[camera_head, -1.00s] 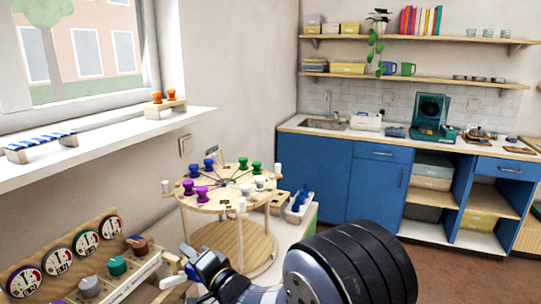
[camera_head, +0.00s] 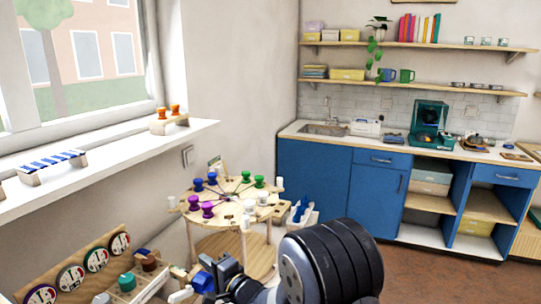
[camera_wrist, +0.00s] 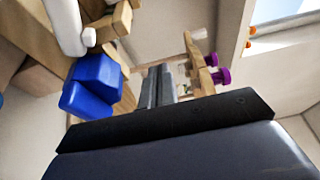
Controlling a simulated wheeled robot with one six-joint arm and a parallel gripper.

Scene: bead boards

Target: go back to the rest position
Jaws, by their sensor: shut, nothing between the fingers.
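My gripper (camera_head: 208,264) is low in the head view, in front of the round wooden stand. In the wrist view its two grey fingers (camera_wrist: 157,86) are together with nothing between them. A blue block (camera_wrist: 92,86) appears just left of the fingers in that view; whether it touches them cannot be told. The round wooden stand (camera_head: 182,204) carries purple, blue, green and white pegs. Purple pegs (camera_wrist: 221,76) also show at the right of the fingers in the wrist view.
A wooden rack with dials (camera_head: 70,278) is at the lower left. A windowsill (camera_head: 120,150) runs along the left, with a blue-striped piece (camera_head: 52,164) and orange pegs (camera_head: 176,111). Blue cabinets (camera_head: 312,178) stand at the back. Open floor (camera_head: 440,275) lies to the right.

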